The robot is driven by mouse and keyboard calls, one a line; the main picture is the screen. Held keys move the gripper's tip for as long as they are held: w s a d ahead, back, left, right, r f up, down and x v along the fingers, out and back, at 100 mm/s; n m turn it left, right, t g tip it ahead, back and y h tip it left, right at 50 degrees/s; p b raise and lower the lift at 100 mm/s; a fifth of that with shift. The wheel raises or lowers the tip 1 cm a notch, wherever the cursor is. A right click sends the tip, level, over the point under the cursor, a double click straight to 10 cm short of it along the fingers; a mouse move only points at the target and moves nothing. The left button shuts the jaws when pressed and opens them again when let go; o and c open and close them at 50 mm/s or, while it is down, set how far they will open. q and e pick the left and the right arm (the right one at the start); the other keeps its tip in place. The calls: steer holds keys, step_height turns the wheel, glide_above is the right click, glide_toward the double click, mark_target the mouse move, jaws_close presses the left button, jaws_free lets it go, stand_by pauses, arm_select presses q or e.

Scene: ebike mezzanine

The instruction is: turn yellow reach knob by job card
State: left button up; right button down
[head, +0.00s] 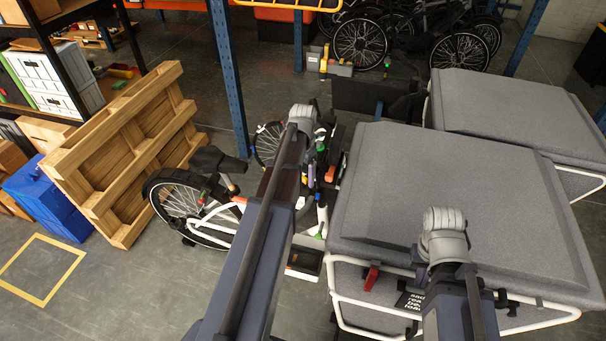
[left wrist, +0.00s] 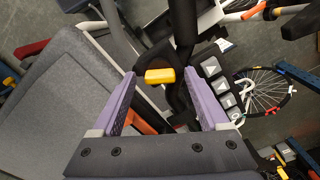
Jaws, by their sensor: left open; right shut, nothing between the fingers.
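The yellow knob (left wrist: 160,76) sits on a dark bar in the left wrist view. My left gripper (left wrist: 160,88) is open, its two purple fingers apart, with the knob between and just ahead of their tips; I cannot tell whether they touch it. A black card with white lettering (head: 410,301) is on the box's near side, partly covered.
The grey padded box (head: 400,190) fills the middle right, with a second box (head: 510,110) behind it. A wooden pallet (head: 125,150) leans at left beside a blue crate (head: 50,200). A blue post (head: 228,75) stands behind the bike.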

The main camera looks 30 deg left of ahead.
mark_target(303, 176)
arm_select(q)
step_height(303, 176, up, 8)
steer(key=p, duration=0.8)
steer(key=shift+f, duration=0.15)
steer(key=s+d+f+b, duration=0.5)
steer(key=d+f+b, duration=0.1)
steer(key=d, duration=0.4)
steer(key=s+d+f+b, duration=0.6)
steer(key=d+f+b, duration=0.1)
steer(key=d, duration=0.3)
steer(key=s+d+f+y+b, duration=0.1)
steer(key=s+d+f+b, duration=0.4)
steer(key=d, duration=0.5)
steer(key=shift+s+f+m+b, duration=0.2)
steer(key=shift+f+m+b, duration=0.1)
steer(key=shift+f+b, duration=0.7)
steer(key=shift+d+r, duration=0.1)
stand_by(1.7)
